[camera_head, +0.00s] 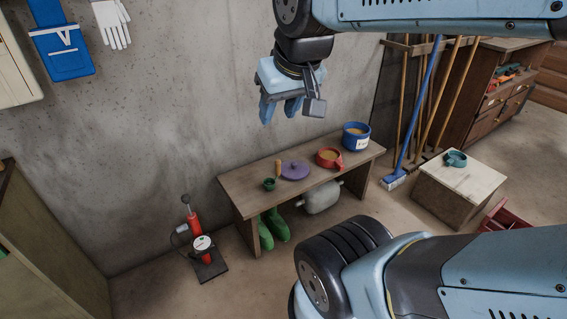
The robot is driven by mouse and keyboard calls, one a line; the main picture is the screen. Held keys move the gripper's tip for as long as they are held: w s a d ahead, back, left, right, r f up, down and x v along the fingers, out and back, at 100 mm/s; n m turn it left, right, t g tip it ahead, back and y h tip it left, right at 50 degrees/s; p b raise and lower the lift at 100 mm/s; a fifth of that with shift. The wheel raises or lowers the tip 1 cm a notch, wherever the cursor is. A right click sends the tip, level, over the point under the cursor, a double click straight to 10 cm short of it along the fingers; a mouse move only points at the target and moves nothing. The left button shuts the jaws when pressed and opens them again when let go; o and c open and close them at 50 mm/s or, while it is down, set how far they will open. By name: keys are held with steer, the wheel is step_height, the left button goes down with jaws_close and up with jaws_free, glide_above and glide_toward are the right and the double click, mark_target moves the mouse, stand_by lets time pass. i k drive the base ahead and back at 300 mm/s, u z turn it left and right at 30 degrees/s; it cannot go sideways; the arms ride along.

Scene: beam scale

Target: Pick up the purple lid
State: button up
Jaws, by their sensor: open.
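The purple lid (295,170) is a flat round disc with a small knob on top. It lies on the wooden bench (238,191), between a small green cup with a wooden handle and a red mug. My gripper (281,110) is above the bench, pointing down, in front of the grey wall in the picture. It is open, and nothing shows between its fingers. It is apart from the lid, which is in full view.
On the bench stand the green cup (269,184), the red mug (328,158) and a blue pot (356,137). Green boots (277,226) and a grey canister (322,198) are below. A wooden box (450,192) with a teal cup (455,159) stands right.

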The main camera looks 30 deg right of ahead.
mark_target(294, 169)
steer(key=u, duration=0.1)
steer(key=i, duration=1)
steer(key=z, duration=0.1)
